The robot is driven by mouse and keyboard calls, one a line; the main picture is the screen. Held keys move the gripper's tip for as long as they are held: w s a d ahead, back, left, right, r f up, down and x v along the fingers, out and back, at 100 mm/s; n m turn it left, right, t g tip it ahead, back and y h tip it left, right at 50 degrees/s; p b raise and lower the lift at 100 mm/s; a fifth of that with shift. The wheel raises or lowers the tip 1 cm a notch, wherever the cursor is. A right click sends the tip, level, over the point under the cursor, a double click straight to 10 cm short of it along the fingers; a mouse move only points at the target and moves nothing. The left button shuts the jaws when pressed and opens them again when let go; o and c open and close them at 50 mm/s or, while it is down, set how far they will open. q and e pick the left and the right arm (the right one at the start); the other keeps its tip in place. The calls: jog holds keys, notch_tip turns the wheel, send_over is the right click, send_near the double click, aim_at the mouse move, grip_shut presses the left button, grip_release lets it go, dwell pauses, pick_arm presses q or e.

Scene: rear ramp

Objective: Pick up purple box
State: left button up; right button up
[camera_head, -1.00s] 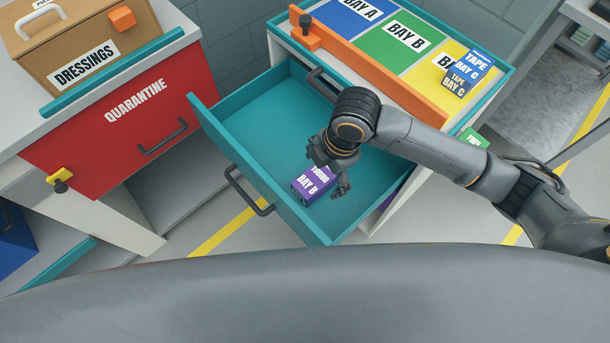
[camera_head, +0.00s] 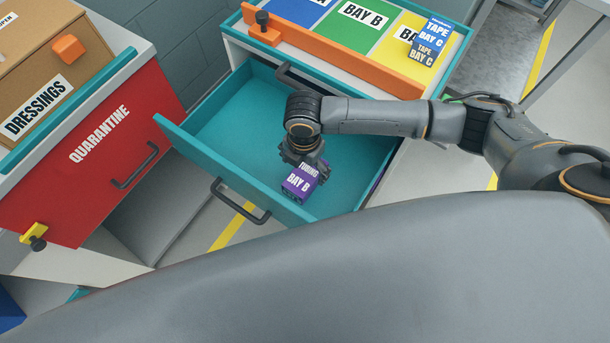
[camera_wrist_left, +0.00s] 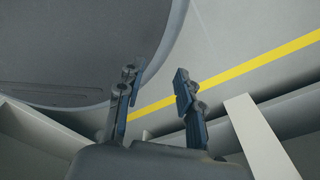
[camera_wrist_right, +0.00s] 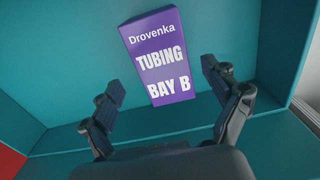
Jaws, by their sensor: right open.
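The purple box (camera_head: 299,184), marked "TUBING BAY B", is in the open teal drawer (camera_head: 240,115), near its front wall. In the right wrist view the box (camera_wrist_right: 158,60) lies ahead of my right gripper (camera_wrist_right: 162,88), between the lines of its spread fingers. Those fingers are open and empty, and I see no contact with the box. In the head view my right gripper (camera_head: 305,157) is over the far end of the box, its fingertips partly hidden. My left gripper (camera_wrist_left: 156,80) shows only in its wrist view, open and empty above the floor.
An orange bar (camera_head: 340,55) runs along the cabinet top above the drawer. A blue tape box (camera_head: 430,40) stands on the yellow bay. The red quarantine cabinet (camera_head: 100,150) is at left, with a cardboard dressings box (camera_head: 50,60) on top. The drawer floor around the purple box is clear.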

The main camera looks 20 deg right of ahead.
aim_at(305, 173)
notch_tip(305, 173, down, 5)
jog(key=shift+s+d+r, duration=0.1)
jog(key=shift+s+r, duration=0.05)
jog(key=c, duration=1.4)
